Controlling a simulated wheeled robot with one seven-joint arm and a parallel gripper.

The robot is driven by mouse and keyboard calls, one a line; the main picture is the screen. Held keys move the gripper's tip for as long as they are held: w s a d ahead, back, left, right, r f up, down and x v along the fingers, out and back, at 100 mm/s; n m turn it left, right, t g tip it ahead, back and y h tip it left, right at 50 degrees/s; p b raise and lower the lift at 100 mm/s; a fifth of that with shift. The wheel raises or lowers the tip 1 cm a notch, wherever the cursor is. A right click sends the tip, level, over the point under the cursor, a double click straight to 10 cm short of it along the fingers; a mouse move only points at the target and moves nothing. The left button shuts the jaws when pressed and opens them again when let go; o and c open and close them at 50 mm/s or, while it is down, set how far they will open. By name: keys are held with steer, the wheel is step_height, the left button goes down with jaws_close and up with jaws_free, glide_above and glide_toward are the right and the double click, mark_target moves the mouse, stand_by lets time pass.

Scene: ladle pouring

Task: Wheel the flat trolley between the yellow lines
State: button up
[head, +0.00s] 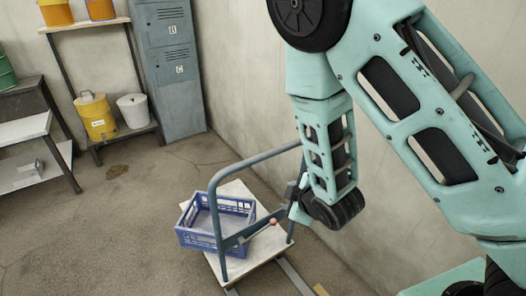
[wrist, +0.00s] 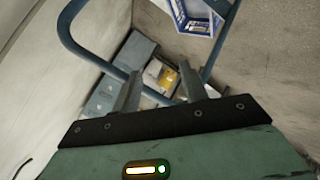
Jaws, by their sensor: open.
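The flat trolley has a pale deck (head: 244,268) and a bent blue-grey tube handle (head: 213,205) standing up from it. A blue crate (head: 200,240) sits on the deck. My gripper (head: 291,207) is at the right side of the handle, below its top bar. In the wrist view my gripper (wrist: 160,70) has its two fingers apart, with the handle tube (wrist: 80,48) running beyond and across them. I cannot tell whether the fingers touch the tube. The crate also shows at the top of the wrist view (wrist: 197,18). A small yellow floor patch (head: 320,290) shows at the bottom edge.
A wall (head: 345,225) runs close along the trolley's right side. At the back are grey lockers (head: 172,75) and a shelf with a yellow can (head: 95,116) and a white bucket (head: 133,110). A bench (head: 30,140) stands at left. Floor left of the trolley is clear.

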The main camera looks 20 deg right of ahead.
steer(key=w+d+n+t, duration=0.2)
steer(key=d+n+t, duration=0.1)
steer(key=n, duration=0.1)
steer(key=n+t+y+b, duration=0.2)
steer(key=n+y+b, duration=0.2)
steer(key=n+b, duration=0.25)
glide_toward(268, 157)
steer(key=shift+s+a+r+m+b, duration=0.1)
steer(key=shift+s+a+m+b, duration=0.25)
steer(key=shift+m, duration=0.1)
steer(key=b, duration=0.3)
steer(key=shift+w+h, duration=0.2)
steer(key=shift+h, duration=0.2)
steer(key=b, duration=0.3)
steer(key=shift+d+f+b, duration=0.15)
steer(key=shift+f+b, duration=0.1)
steer(key=shift+b, duration=0.1)
steer(key=x, duration=1.1)
steer(key=shift+w+r+b, duration=0.25)
steer(key=shift+w+b, duration=0.1)
